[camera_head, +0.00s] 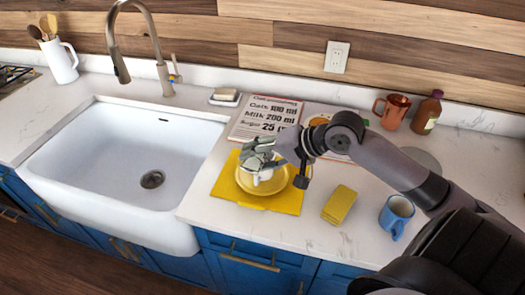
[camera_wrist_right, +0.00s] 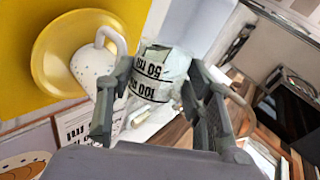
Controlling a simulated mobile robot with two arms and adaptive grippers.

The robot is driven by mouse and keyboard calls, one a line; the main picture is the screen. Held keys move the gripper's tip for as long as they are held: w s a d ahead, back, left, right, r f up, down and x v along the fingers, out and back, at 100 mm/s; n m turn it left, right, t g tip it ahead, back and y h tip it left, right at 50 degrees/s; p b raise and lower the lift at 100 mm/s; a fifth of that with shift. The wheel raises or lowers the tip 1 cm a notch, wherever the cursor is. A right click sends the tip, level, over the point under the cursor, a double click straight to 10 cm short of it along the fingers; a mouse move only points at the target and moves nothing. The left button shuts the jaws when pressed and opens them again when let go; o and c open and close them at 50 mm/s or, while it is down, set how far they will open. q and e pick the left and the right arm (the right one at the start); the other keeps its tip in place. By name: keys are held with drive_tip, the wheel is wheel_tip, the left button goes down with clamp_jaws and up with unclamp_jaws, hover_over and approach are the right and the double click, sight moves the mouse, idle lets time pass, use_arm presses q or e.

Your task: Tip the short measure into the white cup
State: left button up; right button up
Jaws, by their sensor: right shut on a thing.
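The white cup (camera_head: 263,177) stands on a yellow saucer (camera_head: 283,190) on a yellow mat (camera_head: 230,187). In the wrist view the cup (camera_wrist_right: 92,66) and saucer (camera_wrist_right: 48,50) are at upper left. My right gripper (camera_head: 262,155) is above the cup, its fingers shut on the short measure (camera_wrist_right: 160,76). The measure is pale with dark bands marked 50 ml and 100 ml, and looks close to the cup. In the head view the fingers mostly cover it, so its exact tilt and contents cannot be told. My left gripper is not in view.
A recipe card (camera_head: 265,117) lies behind the mat. A yellow sponge (camera_head: 339,204) and blue mug (camera_head: 396,214) stand to the right. A terracotta mug (camera_head: 391,112) and brown bottle (camera_head: 427,113) are at the back. The white sink (camera_head: 120,170) is left.

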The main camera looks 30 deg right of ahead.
drive_tip(key=shift+w+d+r+p, duration=0.2)
drive_tip(key=shift+d+r+p, duration=0.1)
drive_tip(key=shift+p, duration=0.75)
drive_tip(key=shift+y, duration=0.3)
drive_tip(key=shift+m+p, duration=0.3)
drive_tip(key=shift+p, duration=0.05)
drive_tip(key=shift+w+d+r+g+p, duration=0.15)
drive_tip(key=shift+g+p, duration=0.25)
drive_tip(key=shift+p, duration=0.3)
drive_tip(key=shift+w+d+r+m+y+p, duration=0.1)
drive_tip(key=shift+d+r+m+y+p, duration=0.3)
drive_tip(key=shift+p, duration=0.9)
